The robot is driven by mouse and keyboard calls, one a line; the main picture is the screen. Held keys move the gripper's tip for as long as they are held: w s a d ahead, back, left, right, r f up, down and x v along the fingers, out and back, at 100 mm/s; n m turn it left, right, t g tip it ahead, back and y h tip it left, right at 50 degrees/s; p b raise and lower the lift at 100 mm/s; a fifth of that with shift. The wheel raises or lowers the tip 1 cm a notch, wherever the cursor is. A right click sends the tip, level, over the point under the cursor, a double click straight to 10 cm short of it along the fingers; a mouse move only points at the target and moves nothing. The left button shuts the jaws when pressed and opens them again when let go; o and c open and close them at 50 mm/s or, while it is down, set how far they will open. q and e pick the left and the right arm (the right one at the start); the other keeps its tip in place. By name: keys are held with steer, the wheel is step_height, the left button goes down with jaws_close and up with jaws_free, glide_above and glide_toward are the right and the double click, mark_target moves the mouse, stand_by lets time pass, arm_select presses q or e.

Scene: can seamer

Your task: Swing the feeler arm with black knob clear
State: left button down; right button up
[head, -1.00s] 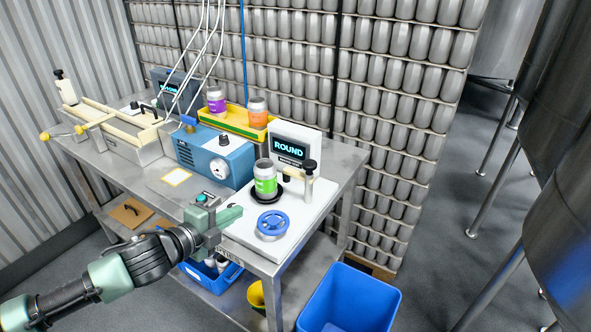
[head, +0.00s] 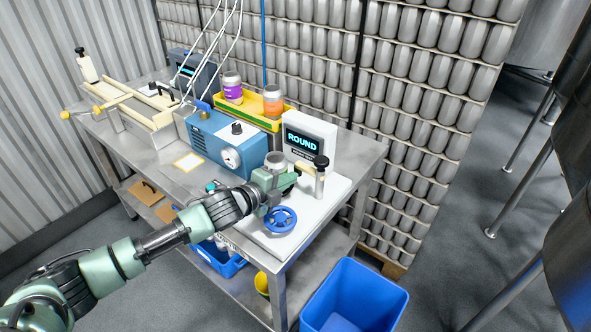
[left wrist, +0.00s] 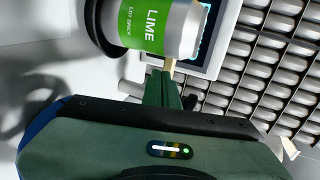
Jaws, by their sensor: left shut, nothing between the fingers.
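The black knob (head: 321,161) tops a metal post at the right of the white seamer base. The beige feeler arm (head: 306,171) reaches left from that post; a small beige piece (left wrist: 168,65) shows beyond my fingertips in the left wrist view. My left gripper (head: 291,184) is shut and empty, just left of the post and in front of the can. The can (head: 275,158) shows only its upper part in the head view. In the left wrist view its green LIME label (left wrist: 145,22) is beside my fingers (left wrist: 163,90). My right gripper is out of view.
The ROUND display (head: 303,143) stands behind the can. A blue handwheel (head: 281,219) lies below my gripper. A blue gauge box (head: 222,146) and a yellow tray (head: 238,114) with two cans stand to the left. A blue bin (head: 356,297) is on the floor.

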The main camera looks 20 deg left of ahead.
mark_target(299, 166)
arm_select(q)
steer(key=shift+w+d+r, duration=0.2)
steer(key=shift+w+d, duration=0.05)
steer(key=shift+w, duration=0.4)
steer(key=shift+w+d+f, duration=0.1)
steer(key=shift+w+d, duration=0.15)
steer(key=shift+w, duration=0.4)
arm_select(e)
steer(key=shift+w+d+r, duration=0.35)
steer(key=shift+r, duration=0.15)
arm_select(q)
steer(key=shift+p, duration=0.3)
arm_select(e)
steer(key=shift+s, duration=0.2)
arm_select(q)
steer(key=shift+w+a+r+p, duration=0.1)
steer(key=shift+w+p, duration=0.1)
steer(key=shift+w, duration=0.3)
steer(key=shift+w+a+r+p, duration=0.1)
steer(key=shift+w+p, duration=0.05)
steer(key=shift+w, duration=0.3)
steer(key=shift+w+f, duration=0.2)
steer(key=shift+w, duration=0.3)
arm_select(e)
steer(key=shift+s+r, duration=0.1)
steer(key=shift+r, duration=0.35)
arm_select(q)
steer(key=shift+s, duration=0.15)
